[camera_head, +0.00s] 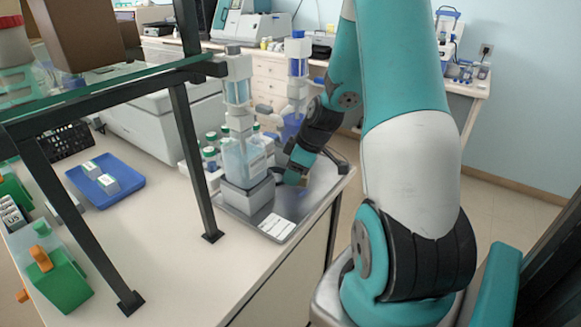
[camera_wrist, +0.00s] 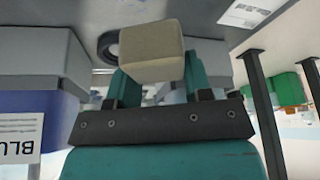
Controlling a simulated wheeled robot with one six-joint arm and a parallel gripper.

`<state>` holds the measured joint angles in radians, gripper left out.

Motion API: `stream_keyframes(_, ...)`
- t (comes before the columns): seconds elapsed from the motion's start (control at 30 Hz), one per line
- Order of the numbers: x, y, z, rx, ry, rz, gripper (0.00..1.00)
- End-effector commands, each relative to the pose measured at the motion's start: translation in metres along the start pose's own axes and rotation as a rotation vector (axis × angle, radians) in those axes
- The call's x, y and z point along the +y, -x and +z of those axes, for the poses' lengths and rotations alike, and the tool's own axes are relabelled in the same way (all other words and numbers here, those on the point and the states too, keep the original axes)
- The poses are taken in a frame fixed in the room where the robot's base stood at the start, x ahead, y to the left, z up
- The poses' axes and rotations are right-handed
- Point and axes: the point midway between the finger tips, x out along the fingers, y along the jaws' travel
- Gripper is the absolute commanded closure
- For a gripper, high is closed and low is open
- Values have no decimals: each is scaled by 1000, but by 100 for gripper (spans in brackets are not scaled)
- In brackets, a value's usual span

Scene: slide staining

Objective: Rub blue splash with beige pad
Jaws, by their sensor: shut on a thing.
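The beige pad (camera_wrist: 152,48) is a small block held between the teal fingers of my gripper (camera_wrist: 155,78) in the wrist view. My gripper is shut on it, over the grey metal tray (camera_wrist: 222,52). In the head view my gripper (camera_head: 298,172) points down at the tray's right part, beside the staining bottle stand, and the pad (camera_head: 304,184) shows only as a small tan patch. I cannot tell whether the pad touches the tray. I cannot clearly make out the blue splash in either view.
A grey block stand (camera_head: 247,195) with a clear bottle (camera_head: 243,160) is just left of my gripper. A white label card (camera_head: 276,226) lies at the tray's front. A bottle labelled "BLU" (camera_wrist: 20,135) shows in the wrist view. A dark shelf frame (camera_head: 190,150) stands farther left.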

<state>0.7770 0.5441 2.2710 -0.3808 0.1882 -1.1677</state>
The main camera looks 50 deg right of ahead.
Motion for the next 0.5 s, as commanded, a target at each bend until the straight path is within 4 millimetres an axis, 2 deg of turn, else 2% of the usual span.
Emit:
stream_keyframes(0.03, 1, -8, 4, 0, -2, 1, 73)
stream_keyframes(0.43, 5, -39, 24, 0, -14, 4, 73)
stream_keyframes(0.5, 6, -49, 30, -1, -17, 4, 73)
